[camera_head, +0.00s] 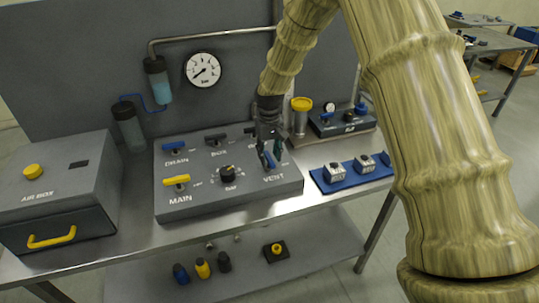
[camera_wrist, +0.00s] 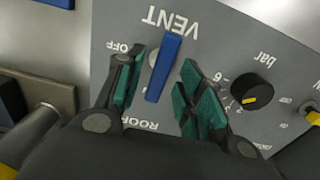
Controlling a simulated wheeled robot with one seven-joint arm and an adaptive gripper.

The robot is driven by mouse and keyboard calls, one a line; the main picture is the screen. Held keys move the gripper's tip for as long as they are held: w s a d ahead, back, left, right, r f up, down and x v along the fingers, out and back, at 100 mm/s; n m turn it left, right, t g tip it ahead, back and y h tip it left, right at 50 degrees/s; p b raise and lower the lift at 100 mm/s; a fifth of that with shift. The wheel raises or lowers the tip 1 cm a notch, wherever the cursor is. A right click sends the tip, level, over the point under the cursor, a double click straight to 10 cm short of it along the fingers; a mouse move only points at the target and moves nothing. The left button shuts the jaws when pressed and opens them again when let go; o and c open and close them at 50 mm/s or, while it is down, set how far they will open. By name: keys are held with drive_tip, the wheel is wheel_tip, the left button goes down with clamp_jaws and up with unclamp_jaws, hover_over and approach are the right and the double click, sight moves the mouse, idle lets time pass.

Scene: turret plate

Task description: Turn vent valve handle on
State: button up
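The vent valve handle (camera_wrist: 164,68) is a blue bar on the grey panel, under the word VENT in the wrist view. It runs from near VENT down towards the gripper, with the OFF mark to its left. My gripper (camera_wrist: 160,60) is open, with one green-padded finger on each side of the bar and a visible gap on both sides. In the head view my gripper (camera_head: 270,155) points down over the panel's right part and partly hides the blue vent handle (camera_head: 266,161). Whether the fingertips reach down to the bar's depth is hard to tell.
The panel (camera_head: 240,200) also carries a black bar knob (camera_head: 227,174), a yellow MAIN handle (camera_head: 176,180) and a blue DRAIN handle (camera_head: 175,145). A blue tray (camera_head: 322,186) with small blocks lies to the right. A yellow-capped cylinder (camera_head: 301,115) stands close behind my gripper.

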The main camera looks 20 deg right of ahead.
sight(270, 158)
wheel_tip(270, 158, up, 12)
drive_tip(key=shift+f, duration=0.25)
drive_tip(key=shift+f, duration=0.1)
idle(0.4)
